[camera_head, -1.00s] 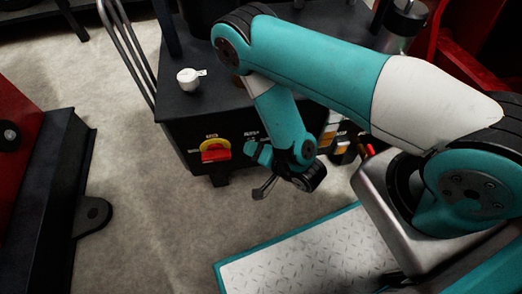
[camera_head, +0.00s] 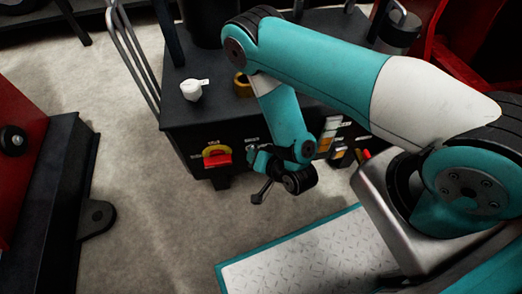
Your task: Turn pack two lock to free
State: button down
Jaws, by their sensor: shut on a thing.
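The dark cabinet (camera_head: 188,140) has a front panel with switches and small labels that I cannot read. My gripper (camera_head: 257,158) is at this panel, right of a red and yellow rotary switch (camera_head: 217,156). It is shut on a small control there, taken as the pack two lock. My jaws and wrist hide most of that control, so its turn position cannot be told. A small white label shows just above the jaws.
A white cup-like piece (camera_head: 191,90) and a brass ring (camera_head: 242,84) sit on the cabinet top. Orange and white switches (camera_head: 332,137) are right of my wrist. A red machine (camera_head: 22,150) stands at left. Grey floor between is clear.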

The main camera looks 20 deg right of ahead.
jog(key=shift+h, duration=0.3)
jog(key=c, duration=1.2)
grip_release()
jog(key=shift+d, duration=0.1)
jog(key=shift+o, duration=0.3)
jog(key=p+v, duration=1.7)
jog(key=p, duration=0.2)
jog(key=shift+r, duration=0.25)
